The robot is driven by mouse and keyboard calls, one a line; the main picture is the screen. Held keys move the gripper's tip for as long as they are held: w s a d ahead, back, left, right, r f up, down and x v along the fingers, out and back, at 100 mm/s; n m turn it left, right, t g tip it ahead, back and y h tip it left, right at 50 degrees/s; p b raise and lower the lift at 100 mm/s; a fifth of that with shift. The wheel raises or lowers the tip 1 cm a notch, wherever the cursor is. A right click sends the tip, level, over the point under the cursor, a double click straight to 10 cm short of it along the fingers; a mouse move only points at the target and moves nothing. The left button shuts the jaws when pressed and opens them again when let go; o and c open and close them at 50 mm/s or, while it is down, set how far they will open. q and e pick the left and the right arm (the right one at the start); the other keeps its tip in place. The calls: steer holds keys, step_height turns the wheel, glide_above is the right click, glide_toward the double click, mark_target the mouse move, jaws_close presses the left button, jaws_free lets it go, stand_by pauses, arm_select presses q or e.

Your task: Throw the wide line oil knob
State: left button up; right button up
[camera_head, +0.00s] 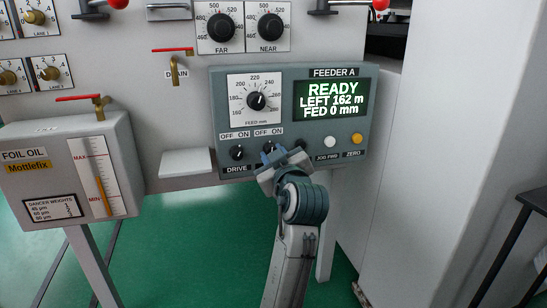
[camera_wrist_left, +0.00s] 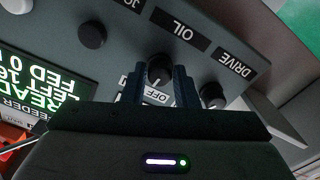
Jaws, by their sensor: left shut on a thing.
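The oil knob (camera_wrist_left: 160,68) is a small black knob above the OIL label on the grey Feeder A panel (camera_head: 285,82). In the left wrist view it sits between the two fingers of my left gripper (camera_wrist_left: 160,84), which is shut on it. In the head view my left gripper (camera_head: 270,159) reaches up to the panel's lower edge and covers the OIL label. Only the top of the oil knob (camera_head: 268,147) shows there, under an OFF ON plate. Its exact pointer angle is hard to see. My right gripper is not in view.
The drive knob (camera_head: 237,153) is close on the left. The white jog button (camera_head: 330,141) and yellow zero button (camera_head: 357,139) are on the right. The screen (camera_head: 331,99) reads READY, LEFT 162 m, FED 0 mm. A foil oil tank (camera_head: 75,168) stands at left.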

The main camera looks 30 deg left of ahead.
arm_select(q)
steer(key=shift+n+b, duration=1.05)
steer(key=shift+n, duration=2.45)
steer(key=o, duration=1)
